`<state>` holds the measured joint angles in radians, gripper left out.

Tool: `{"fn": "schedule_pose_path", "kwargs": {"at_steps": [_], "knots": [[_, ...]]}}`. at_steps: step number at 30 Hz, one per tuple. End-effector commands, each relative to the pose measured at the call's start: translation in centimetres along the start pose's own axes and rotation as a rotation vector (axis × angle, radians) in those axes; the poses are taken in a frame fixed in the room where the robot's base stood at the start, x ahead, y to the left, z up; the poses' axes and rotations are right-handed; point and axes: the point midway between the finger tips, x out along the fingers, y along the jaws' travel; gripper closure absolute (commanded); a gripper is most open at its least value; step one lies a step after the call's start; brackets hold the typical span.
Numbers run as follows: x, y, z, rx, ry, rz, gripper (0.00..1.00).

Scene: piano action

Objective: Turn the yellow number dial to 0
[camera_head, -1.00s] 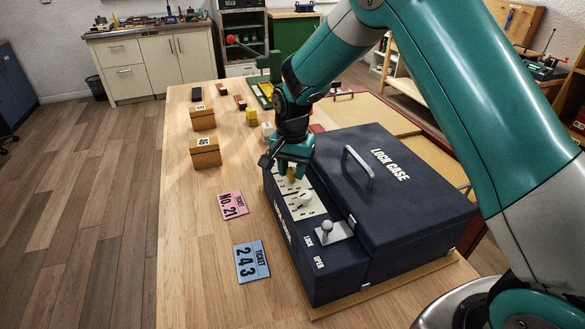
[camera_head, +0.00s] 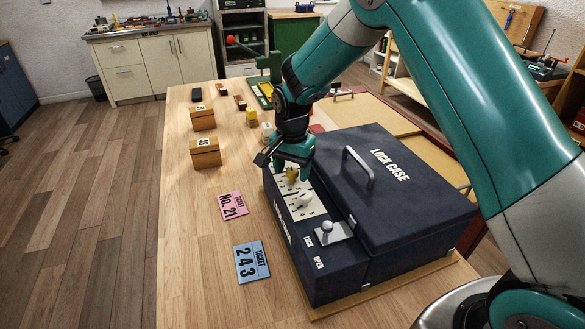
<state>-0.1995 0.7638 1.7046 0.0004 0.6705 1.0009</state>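The dark blue lock case (camera_head: 425,210) stands on the wooden table. Its left part carries pale dial plates (camera_head: 303,208) with marks too small to read. The yellow dial (camera_head: 291,174) is at the far end of this row, directly under my gripper (camera_head: 291,170). My gripper points down, with its fingertips at the dial. The fingers partly hide the dial, and I cannot tell whether they grip it or what number it points to. A white dial (camera_head: 305,201) sits nearer, and a grey lever (camera_head: 327,228) stands by the LOCK and OPEN labels.
A pink ticket (camera_head: 233,205) reading No. 21 and a blue ticket (camera_head: 251,261) reading 243 lie left of the case. Wooden boxes (camera_head: 205,154) and small blocks stand farther back. The table's left front is clear. The case handle (camera_head: 358,167) rises right of my gripper.

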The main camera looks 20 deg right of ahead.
Motion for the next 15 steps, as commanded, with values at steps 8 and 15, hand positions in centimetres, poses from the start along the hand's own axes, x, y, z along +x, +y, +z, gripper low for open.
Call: {"fn": "schedule_pose_path", "kwargs": {"at_steps": [8,15], "knots": [[-0.6,0.0,0.0,-0.001,0.000,-0.001,0.40],[-5.1,-0.1,0.0,-0.001,0.002,-0.004,0.40]]}}
